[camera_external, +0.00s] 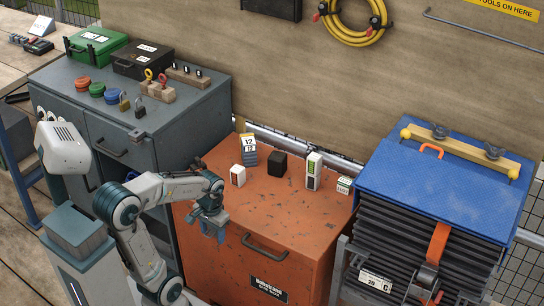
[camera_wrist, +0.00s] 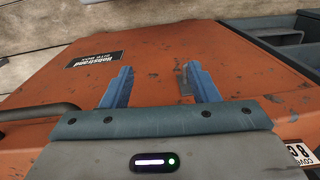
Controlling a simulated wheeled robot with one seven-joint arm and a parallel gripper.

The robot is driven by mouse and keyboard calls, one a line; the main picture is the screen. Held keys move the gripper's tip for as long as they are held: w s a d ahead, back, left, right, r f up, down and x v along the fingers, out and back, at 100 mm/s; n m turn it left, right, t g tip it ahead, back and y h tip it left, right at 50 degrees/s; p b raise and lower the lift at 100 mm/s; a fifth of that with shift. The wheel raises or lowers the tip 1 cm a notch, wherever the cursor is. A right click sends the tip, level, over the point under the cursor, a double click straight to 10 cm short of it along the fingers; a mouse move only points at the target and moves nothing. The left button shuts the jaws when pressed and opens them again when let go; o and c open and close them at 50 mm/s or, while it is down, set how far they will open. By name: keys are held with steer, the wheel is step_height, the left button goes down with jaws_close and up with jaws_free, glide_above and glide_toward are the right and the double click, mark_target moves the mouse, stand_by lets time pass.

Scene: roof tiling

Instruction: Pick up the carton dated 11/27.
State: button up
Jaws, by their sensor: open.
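My gripper (camera_external: 212,234) is open and empty near the cabinet's front left edge, in front of the boxes. In the wrist view its blue fingers (camera_wrist: 158,84) are apart over the orange cabinet (camera_wrist: 145,60), with no carton between them.
A grey cabinet (camera_external: 190,125) with a green case (camera_external: 96,46), a black case (camera_external: 142,60), padlocks and coloured discs stands left. A blue-topped stack (camera_external: 440,185) stands right. The wall is behind. The orange top's front is clear.

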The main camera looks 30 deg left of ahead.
step_height(320, 180, up, 11)
steer(key=w+d+g+y+p, duration=0.1)
steer(key=w+d+p, duration=0.1)
steer(key=p, duration=0.4)
steer(key=w+d+r+m+h+p, duration=0.3)
steer(key=w+d+r+m+p, duration=0.35)
steer(key=w, duration=0.65)
steer(key=w+d+r+m+h+p, duration=0.2)
steer(key=w+d+r+m+p, duration=0.1)
steer(key=w+d+r+p, duration=0.8)
steer(key=m+h+p, duration=0.1)
steer(key=m, duration=0.7)
glide_above(344, 180)
steer(key=a, duration=0.5)
step_height(344, 180, down, 10)
steer(key=shift+m+t, duration=0.25)
steer(key=shift+t, duration=0.05)
steer(key=x, duration=0.8)
steer(key=shift+w+f, duration=0.2)
steer(key=shift+w, duration=0.05)
steer(key=x, duration=0.5)
steer(key=shift+d+f, duration=0.2)
steer(key=shift+d, duration=0.1)
steer(key=c, duration=1)
